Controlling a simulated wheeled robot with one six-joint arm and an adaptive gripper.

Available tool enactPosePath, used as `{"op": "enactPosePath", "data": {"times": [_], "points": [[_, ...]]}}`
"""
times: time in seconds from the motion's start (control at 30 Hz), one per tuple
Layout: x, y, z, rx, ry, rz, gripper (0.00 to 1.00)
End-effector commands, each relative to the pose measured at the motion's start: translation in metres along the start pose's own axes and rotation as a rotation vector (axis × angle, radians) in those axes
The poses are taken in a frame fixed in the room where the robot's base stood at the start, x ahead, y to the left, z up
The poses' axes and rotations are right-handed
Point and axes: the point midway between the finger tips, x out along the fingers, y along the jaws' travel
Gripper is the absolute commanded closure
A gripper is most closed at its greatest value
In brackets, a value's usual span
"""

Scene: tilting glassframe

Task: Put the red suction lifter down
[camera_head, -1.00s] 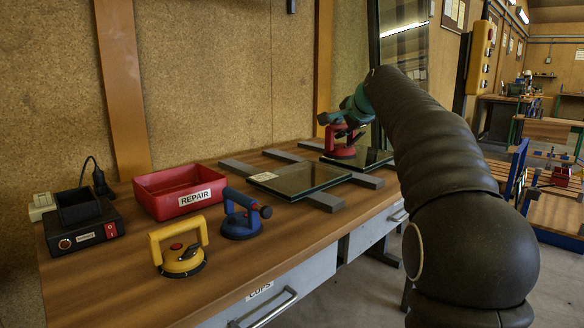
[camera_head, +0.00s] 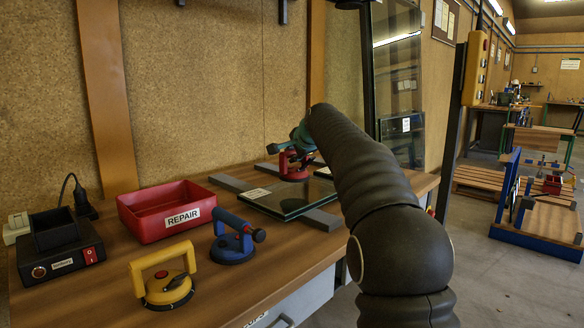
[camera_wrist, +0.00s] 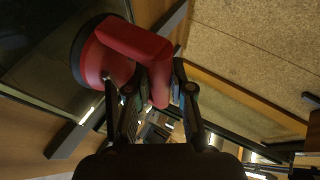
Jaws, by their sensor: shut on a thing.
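The red suction lifter (camera_head: 293,171) is held by my gripper (camera_head: 300,140) above the rear of the bench in the head view. Its round base hangs near the back edge of a labelled glass pane (camera_head: 285,204); I cannot tell whether it touches anything. In the wrist view the red lifter (camera_wrist: 120,45) fills the upper left, with its dark-rimmed cup turned left. My gripper (camera_wrist: 157,88) is shut on its handle, one finger on each side. The fingers partly hide the handle.
A yellow lifter (camera_head: 163,283), a blue lifter (camera_head: 235,246), a red REPAIR bin (camera_head: 165,208) and a black box with a switch (camera_head: 62,258) stand on the bench. Grey bars (camera_head: 229,182) lie under the pane. A tall glass panel (camera_head: 405,90) stands behind at the right.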

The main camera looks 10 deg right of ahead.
Motion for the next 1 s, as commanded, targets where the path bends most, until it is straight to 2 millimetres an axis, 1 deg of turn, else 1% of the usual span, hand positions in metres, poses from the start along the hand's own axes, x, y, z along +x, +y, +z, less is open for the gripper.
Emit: {"op": "enactPosePath", "data": {"times": [0.07, 0.2, 0.33, 0.77, 0.8, 0.87, 1.0], "points": [[0.002, 0.002, 0.002, 0.0, 0.001, -0.002, 1.0], [0.012, 0.018, 0.005, 0.0, 0.002, 0.0, 1.0], [0.019, 0.03, 0.008, 0.0, 0.002, -0.002, 1.0], [0.022, 0.034, 0.009, 0.0, 0.003, -0.003, 1.0], [0.022, 0.035, 0.009, 0.0, 0.002, -0.001, 0.69], [0.022, 0.035, 0.009, 0.0, 0.002, 0.0, 0.54], [0.022, 0.035, 0.008, 0.001, 0.003, 0.0, 0.54]]}}
